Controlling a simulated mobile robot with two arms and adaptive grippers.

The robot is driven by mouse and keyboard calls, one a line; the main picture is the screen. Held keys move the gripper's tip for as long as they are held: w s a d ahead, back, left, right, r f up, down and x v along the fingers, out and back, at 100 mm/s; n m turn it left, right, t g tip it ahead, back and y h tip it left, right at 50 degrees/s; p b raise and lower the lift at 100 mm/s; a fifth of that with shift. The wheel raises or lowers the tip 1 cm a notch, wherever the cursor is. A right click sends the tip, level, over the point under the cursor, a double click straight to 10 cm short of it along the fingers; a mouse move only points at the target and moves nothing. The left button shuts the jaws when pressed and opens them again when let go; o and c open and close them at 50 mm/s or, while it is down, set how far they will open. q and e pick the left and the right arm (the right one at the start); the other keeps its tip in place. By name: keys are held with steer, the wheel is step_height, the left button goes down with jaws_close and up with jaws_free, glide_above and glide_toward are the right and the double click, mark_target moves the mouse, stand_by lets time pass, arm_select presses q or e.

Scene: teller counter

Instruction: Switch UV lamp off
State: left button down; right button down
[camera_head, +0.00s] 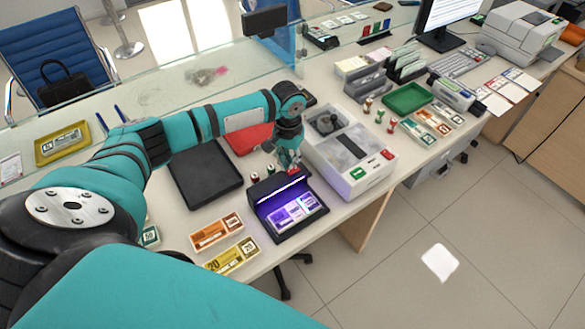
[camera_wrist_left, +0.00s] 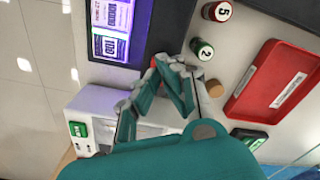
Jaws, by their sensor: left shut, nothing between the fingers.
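The UV lamp (camera_head: 255,195) is a black box whose tube glows violet over banknotes (camera_head: 292,212) in its open front. In the left wrist view its dark housing (camera_wrist_left: 158,30) fills the top middle, with the violet-lit notes (camera_wrist_left: 110,28) beside it. My left gripper (camera_head: 289,166) is shut and empty, pointing down at the lamp's back right corner. In the left wrist view its fingertips (camera_wrist_left: 161,66) are at the housing edge, beside a small red spot (camera_wrist_left: 153,62). Whether they touch it I cannot tell. My right gripper is not in view.
A white counting machine (camera_head: 355,150) stands close on the right. Round stamps (camera_wrist_left: 202,49) and a red tray (camera_wrist_left: 273,80) are near the gripper. A glass screen (camera_head: 170,92) runs behind.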

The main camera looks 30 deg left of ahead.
mark_target(289, 171)
arm_select(q)
steer(key=shift+f+b, duration=0.35)
steer(key=shift+f, duration=0.8)
stand_by(0.5)
step_height(289, 171, up, 7)
steer(key=p, duration=0.8)
steer(key=shift+p, duration=0.3)
stand_by(0.4)
